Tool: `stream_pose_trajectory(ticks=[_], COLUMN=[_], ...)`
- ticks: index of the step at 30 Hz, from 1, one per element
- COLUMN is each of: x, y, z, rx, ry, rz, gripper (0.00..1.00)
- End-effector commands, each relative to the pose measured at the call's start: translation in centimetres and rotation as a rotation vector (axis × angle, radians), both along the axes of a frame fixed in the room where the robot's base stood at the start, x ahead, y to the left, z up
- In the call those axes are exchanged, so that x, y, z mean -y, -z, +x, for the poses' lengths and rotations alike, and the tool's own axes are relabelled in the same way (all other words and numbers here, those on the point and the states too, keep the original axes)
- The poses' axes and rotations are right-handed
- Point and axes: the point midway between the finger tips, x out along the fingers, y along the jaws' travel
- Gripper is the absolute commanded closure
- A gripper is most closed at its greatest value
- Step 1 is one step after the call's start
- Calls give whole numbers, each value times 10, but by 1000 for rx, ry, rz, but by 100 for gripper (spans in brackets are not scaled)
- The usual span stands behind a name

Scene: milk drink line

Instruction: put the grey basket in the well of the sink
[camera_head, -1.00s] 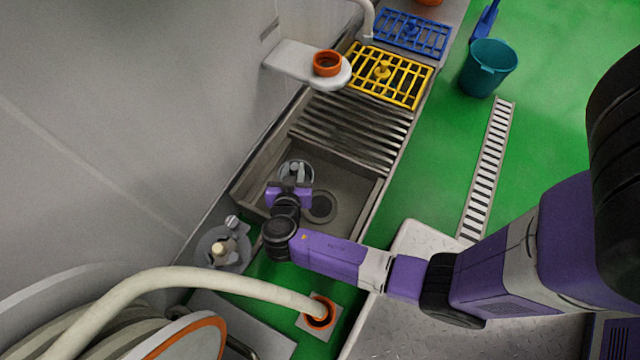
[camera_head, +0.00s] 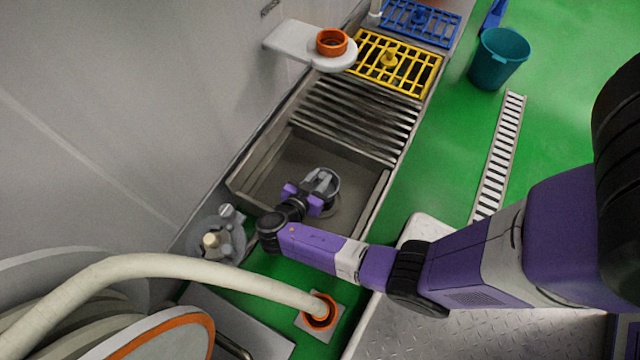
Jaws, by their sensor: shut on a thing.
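The grey basket (camera_head: 329,181) is a small round container with a light bar across its top. My gripper (camera_head: 316,190), with purple sides, is shut on it. The basket is over the well of the sink (camera_head: 270,172), a grey metal basin, and covers part of the round drain (camera_head: 324,207). From this angle I cannot tell whether the basket touches the well's floor or hangs above it. My gripper hides part of the basket.
A ribbed drainboard (camera_head: 357,118) adjoins the well, with a yellow rack (camera_head: 418,75) and a blue rack (camera_head: 436,30) beyond. An orange ring (camera_head: 331,42) sits on a white wall shelf (camera_head: 290,38). A thick hose (camera_head: 190,265) runs in front of the sink.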

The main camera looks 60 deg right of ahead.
Motion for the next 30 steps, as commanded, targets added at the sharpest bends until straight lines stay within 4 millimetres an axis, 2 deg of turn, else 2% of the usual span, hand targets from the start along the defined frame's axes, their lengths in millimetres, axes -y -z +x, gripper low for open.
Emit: stream_pose_trajectory(ticks=[1, 10, 17, 28, 29, 30], x=[0, 0, 0, 0, 0, 0], y=[13, 33, 67, 69, 69, 69], z=[0, 0, 0, 0, 0, 0], rx=[0, 1, -2, 0, 0, 0], ry=[1, 0, -1, -1, -1, -1], rz=[0, 0, 0, 0, 1, 1], gripper=[100, 100, 100, 100, 69, 61])
